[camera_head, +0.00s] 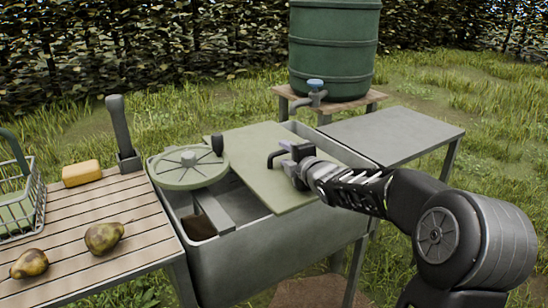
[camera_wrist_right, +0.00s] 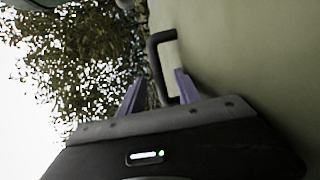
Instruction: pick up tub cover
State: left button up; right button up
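The tub cover is a flat pale green board (camera_head: 266,190) lying across the right part of the grey tub (camera_head: 270,252). Its dark bent handle (camera_head: 273,160) stands on its surface. The cover (camera_wrist_right: 240,55) fills the right of the right wrist view, with the handle (camera_wrist_right: 154,60) in the middle. My right gripper (camera_head: 289,158) is at the handle, low over the cover. In the right wrist view its purple fingers (camera_wrist_right: 158,92) are apart, with the handle's near end between them; I see no firm contact. My left gripper is not in view.
A round green spoked wheel (camera_head: 188,167) sits over the tub's left part. A green barrel (camera_head: 333,50) stands behind; a bare grey table (camera_head: 393,135) is at right.

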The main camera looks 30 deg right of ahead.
grip_shut()
dwell(0.5)
dwell(0.9)
jog(key=shift+r, duration=0.1)
